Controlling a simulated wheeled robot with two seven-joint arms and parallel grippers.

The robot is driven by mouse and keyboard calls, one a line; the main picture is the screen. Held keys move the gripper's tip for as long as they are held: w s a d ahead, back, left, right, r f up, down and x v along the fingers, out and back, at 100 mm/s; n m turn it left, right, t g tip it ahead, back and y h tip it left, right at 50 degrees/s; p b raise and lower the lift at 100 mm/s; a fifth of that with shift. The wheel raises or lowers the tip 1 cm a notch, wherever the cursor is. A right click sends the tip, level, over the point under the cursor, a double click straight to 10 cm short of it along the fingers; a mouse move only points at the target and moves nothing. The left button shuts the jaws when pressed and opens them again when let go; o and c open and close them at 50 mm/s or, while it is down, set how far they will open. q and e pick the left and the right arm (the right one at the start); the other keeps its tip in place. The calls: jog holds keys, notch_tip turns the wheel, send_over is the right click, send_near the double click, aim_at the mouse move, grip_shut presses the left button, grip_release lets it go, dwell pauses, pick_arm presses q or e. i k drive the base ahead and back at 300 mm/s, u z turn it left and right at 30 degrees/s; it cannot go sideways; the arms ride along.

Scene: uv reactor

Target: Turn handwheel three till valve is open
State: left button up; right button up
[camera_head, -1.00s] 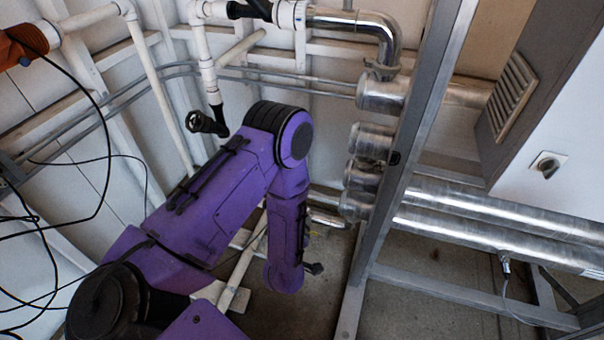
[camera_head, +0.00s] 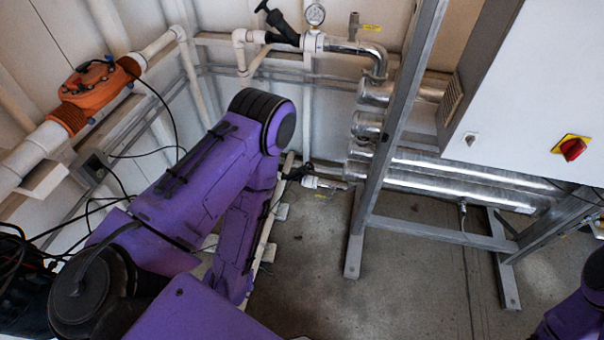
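My purple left arm fills the left middle, and its forearm points down and away; its gripper does not show. A black valve handle (camera_head: 270,14) sits on a black angled valve body on the upper pipe, at the top centre. A second small valve with a black handle (camera_head: 297,173) is on a low pipe just right of my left forearm, partly hidden by it. No number shows, so I cannot tell which is handwheel three or whether its valve is open. A bit of my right arm shows at the bottom right, without its gripper.
A steel frame post (camera_head: 388,130) stands right of my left arm, with silver pipes (camera_head: 460,180) behind it. A white cabinet (camera_head: 530,80) with a red switch (camera_head: 572,149) is at the right. An orange fitting (camera_head: 92,90) is upper left. The floor (camera_head: 330,285) in front is clear.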

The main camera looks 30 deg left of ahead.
aim_at(308, 169)
jog(key=u, duration=0.35)
jog(key=i, duration=1.1)
jog(key=z, duration=0.2)
